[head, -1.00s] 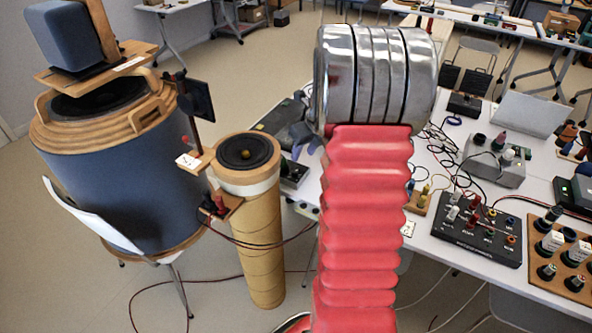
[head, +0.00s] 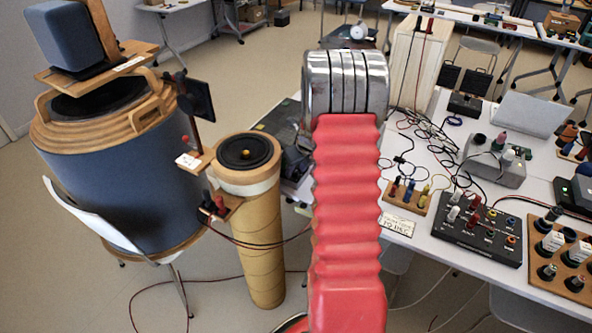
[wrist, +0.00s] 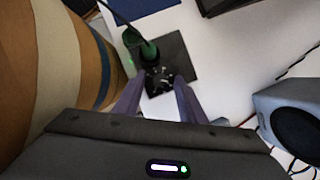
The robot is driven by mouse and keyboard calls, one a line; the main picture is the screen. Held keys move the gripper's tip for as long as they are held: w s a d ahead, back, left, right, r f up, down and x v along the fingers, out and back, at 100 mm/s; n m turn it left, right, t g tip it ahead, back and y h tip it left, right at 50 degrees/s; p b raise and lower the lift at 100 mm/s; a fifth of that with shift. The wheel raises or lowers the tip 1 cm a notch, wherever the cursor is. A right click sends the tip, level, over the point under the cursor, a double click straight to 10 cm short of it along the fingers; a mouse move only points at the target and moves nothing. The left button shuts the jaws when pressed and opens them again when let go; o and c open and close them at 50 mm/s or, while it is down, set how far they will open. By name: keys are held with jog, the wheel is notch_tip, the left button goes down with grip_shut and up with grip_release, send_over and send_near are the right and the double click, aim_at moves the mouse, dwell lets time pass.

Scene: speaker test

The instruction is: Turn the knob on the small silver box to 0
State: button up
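In the wrist view a small dark square box (wrist: 179,57) lies on a white table, with a black knob (wrist: 158,78) bearing white marks. A green plug (wrist: 147,50) stands in the box beside the knob. My gripper (wrist: 158,88) is open, its two grey fingers apart on either side of the knob. I cannot tell whether they touch it, nor read its setting. In the head view my red arm hides the gripper. A grey metallic box (head: 492,165) with several knobs or plugs stands on the table at right there.
A brown striped cylinder (wrist: 55,60) stands close at left in the wrist view, and a grey speaker (wrist: 290,105) at right. In the head view a cardboard tube speaker (head: 258,230) stands left of my arm. A black panel (head: 470,228) lies on the table at right.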

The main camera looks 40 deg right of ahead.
jog(key=shift+w+f, duration=0.1)
jog(key=shift+f, duration=0.2)
jog(key=shift+c, duration=0.2)
grip_shut()
